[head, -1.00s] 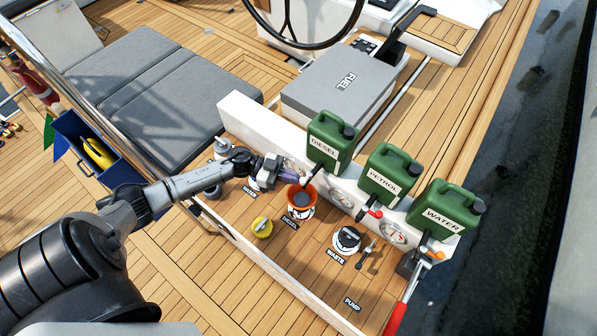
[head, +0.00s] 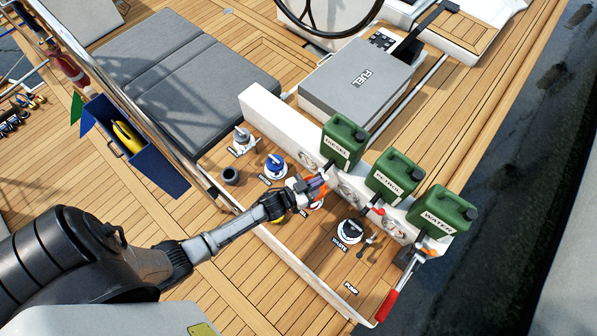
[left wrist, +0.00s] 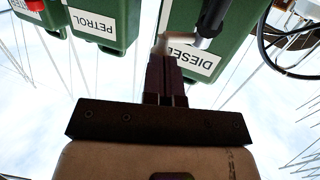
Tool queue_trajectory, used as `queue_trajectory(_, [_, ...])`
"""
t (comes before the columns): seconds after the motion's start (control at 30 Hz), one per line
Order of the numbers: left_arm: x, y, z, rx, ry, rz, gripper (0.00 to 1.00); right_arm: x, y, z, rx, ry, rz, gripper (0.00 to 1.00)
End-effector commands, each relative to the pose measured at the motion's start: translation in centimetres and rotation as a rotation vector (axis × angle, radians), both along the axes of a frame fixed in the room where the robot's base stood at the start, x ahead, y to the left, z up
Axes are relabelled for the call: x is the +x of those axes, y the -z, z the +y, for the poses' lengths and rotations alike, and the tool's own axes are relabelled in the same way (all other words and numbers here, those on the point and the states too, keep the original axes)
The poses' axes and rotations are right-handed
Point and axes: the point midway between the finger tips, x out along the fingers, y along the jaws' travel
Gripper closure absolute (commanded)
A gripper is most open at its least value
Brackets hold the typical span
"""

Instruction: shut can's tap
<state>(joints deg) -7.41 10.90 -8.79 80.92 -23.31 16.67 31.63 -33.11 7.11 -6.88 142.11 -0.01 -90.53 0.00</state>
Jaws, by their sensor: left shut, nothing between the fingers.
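Three green cans hang in a row on the white coaming: the diesel can (head: 341,141), the petrol can (head: 392,176) and the water can (head: 441,213). My left gripper (head: 320,184) is shut and empty, just below the diesel can by its tap. In the left wrist view the shut fingers (left wrist: 164,72) point up at the diesel can (left wrist: 228,50). A pale lever-like piece (left wrist: 172,43) is at the fingertips, and a dark tap body (left wrist: 210,18) is just right of it. Contact cannot be told. The orange funnel is mostly hidden by my gripper. My right gripper is not in view.
A blue-capped deck filler (head: 275,163), a grey one (head: 242,138) and the black waste filler (head: 350,231) are in the deck nearby. A red pump handle (head: 390,305) is at lower right. The grey fuel box (head: 357,85) is behind the cans.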

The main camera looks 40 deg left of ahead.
Motion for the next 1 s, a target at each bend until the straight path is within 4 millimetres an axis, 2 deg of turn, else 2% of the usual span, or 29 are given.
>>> queue_trajectory(0.03, [0.2,0.0,-0.6,-0.009,-0.039,0.000,1.00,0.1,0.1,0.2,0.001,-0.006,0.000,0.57])
queue_trajectory(0.17, [0.5,0.0,-0.9,-0.008,-0.134,0.000,1.00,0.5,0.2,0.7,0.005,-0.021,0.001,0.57])
queue_trajectory(0.43, [1.2,0.0,-1.4,0.002,-0.120,-0.001,1.00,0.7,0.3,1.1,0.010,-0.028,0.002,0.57])
queue_trajectory(1.0, [2.1,0.0,-2.3,0.000,-0.119,-0.001,1.00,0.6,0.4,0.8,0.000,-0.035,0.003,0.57])
